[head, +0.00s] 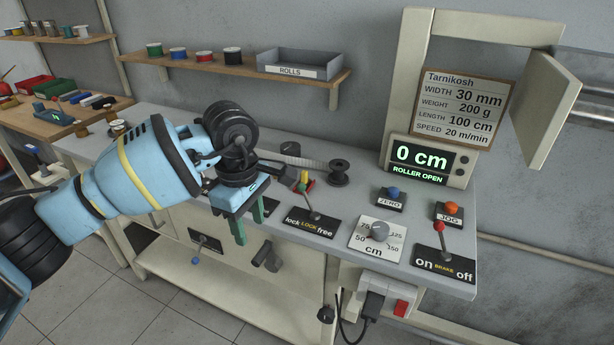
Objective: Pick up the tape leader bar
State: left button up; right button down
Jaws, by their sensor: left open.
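My left gripper (249,228) comes in from the left and points down at the front edge of the grey bench. Its two green fingers are apart, with nothing seen between them. A grey tape strip (312,163) runs along the bench top to a black spool (339,173), to the right of the gripper. A small red, yellow and green piece (304,181) shows by the strip, behind the lock lever (315,213). I cannot tell whether it is the tape leader bar. My left wrist and hand hide part of the bench. My right gripper is out of view.
Right of the gripper stand the cm dial (378,232), blue ZERO button (393,192), orange JOG button (451,208) and brake lever (442,238). A display (422,156) reads 0 cm, ROLLER OPEN. A shelf (210,68) with spools and a ROLLS tray (304,63) hangs behind.

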aim_at(304, 178)
jog(key=i+l, duration=0.25)
jog(key=i, duration=0.15)
jog(key=i+l, duration=0.2)
jog(key=i, duration=0.25)
